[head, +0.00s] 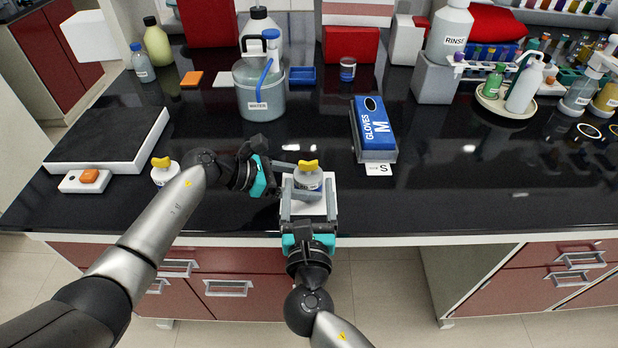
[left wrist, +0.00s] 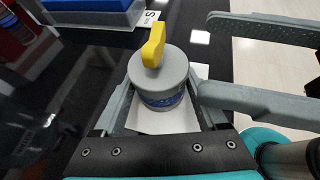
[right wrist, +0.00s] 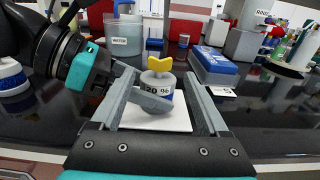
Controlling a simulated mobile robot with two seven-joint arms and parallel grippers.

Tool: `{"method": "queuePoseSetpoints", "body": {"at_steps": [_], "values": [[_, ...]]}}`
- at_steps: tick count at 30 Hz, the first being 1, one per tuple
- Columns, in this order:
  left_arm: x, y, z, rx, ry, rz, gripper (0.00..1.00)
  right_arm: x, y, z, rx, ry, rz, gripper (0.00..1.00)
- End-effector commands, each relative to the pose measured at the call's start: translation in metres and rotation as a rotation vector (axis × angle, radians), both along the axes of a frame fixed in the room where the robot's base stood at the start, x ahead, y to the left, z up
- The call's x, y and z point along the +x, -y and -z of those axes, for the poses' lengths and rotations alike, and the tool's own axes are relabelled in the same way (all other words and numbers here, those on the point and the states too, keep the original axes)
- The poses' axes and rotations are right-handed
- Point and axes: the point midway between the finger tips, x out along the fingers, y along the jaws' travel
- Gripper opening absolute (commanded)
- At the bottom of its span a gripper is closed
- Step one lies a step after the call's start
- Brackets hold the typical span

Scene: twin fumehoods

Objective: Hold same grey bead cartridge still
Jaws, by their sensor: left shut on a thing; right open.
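The grey bead cartridge (head: 308,181) has a grey cap, a yellow wing-shaped top and a blue-and-white label. It stands upright on a white square pad (head: 323,208) near the counter's front edge. My left gripper (head: 300,178) comes in from the left and is shut on the cartridge, which shows between its fingers in the left wrist view (left wrist: 160,80). My right gripper (head: 308,192) is open, with one finger on each side of the cartridge. In the right wrist view, a left finger crosses in front of the cartridge (right wrist: 158,84) and hides part of its label.
A similar yellow-topped cartridge (head: 165,172) stands left, behind my left arm. A water jug (head: 258,95) and a glove box (head: 373,125) stand behind. The counter's front right is clear.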

Motion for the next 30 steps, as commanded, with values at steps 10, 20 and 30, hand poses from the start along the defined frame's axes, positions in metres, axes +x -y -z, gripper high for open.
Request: {"method": "queuePoseSetpoints", "body": {"at_steps": [10,20,30], "values": [[0.000,0.000,0.001,0.001,-0.001,0.001,0.44,-0.001,0.000,-0.001,0.002,0.003,-0.003,0.69],[-0.001,0.000,0.001,0.001,-0.001,0.001,0.44,0.050,-0.019,-0.056,0.140,0.131,-0.223,0.42],[0.000,0.000,0.001,0.001,-0.001,0.001,0.44,0.091,-0.062,-0.143,0.198,0.198,-0.707,0.42]]}}
